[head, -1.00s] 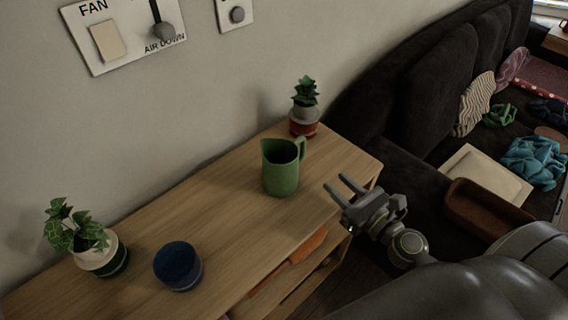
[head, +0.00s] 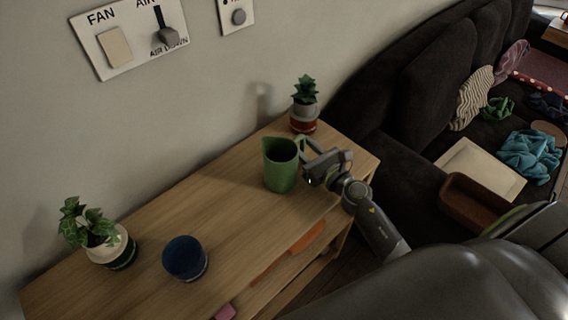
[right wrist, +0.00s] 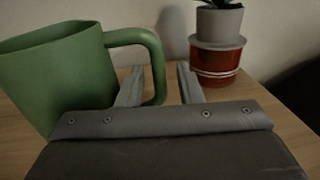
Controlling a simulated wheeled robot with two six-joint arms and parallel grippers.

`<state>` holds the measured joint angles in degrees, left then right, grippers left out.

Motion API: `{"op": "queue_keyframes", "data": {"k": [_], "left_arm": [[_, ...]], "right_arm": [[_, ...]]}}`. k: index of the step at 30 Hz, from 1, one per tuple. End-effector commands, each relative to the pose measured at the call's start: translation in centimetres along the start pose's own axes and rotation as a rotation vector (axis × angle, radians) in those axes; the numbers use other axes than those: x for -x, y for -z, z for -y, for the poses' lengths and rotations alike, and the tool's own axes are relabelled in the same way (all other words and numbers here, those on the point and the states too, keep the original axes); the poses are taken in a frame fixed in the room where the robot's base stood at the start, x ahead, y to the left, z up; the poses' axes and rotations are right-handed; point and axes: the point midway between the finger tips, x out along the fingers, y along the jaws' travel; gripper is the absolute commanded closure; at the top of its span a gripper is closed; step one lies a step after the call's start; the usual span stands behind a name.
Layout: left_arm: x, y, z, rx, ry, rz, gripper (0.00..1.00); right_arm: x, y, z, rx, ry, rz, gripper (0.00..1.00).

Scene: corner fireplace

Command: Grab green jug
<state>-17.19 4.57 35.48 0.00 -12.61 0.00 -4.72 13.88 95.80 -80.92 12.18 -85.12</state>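The green jug (head: 280,168) stands upright on the wooden shelf top, its handle (head: 301,146) toward the right. My right gripper (head: 309,150) is at the handle side of the jug. In the right wrist view the jug (right wrist: 60,75) fills the left side. There the two fingers of my right gripper (right wrist: 160,82) are apart, with the upright part of the handle (right wrist: 157,75) showing between them. The left finger appears in line with the handle's opening. I cannot tell whether either finger touches the handle. My left gripper is not in view.
A potted plant on a red base (head: 304,108) stands just behind the jug; its pot also shows in the right wrist view (right wrist: 216,62). A blue cup (head: 185,259) and an ivy pot (head: 106,247) stand at the left. The wall is behind, a dark sofa (head: 420,90) at right.

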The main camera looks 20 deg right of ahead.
Motion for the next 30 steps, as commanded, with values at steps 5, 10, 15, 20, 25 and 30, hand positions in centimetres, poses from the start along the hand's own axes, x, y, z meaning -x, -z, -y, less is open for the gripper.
{"op": "queue_keyframes", "data": {"k": [5, 10, 15, 20, 25, 30], "left_arm": [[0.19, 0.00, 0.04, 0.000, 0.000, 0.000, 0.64], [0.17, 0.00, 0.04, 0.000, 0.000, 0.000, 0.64], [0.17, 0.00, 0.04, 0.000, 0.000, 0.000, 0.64], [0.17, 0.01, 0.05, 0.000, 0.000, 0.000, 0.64], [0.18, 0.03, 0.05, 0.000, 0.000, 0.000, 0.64], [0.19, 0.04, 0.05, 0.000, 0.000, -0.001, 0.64]], "right_arm": [[-1.06, -0.03, -0.04, -0.001, 0.000, 0.000, 0.67], [-1.03, -0.01, -0.03, -0.001, 0.000, -0.001, 0.67], [-1.01, -0.02, -0.02, -0.001, 0.000, -0.001, 0.88], [-1.00, -0.02, -0.02, -0.001, 0.000, -0.001, 1.00], [-1.04, -0.15, -0.03, -0.002, -0.001, 0.002, 1.00], [-1.03, -0.15, -0.03, -0.002, -0.001, 0.002, 1.00]]}}
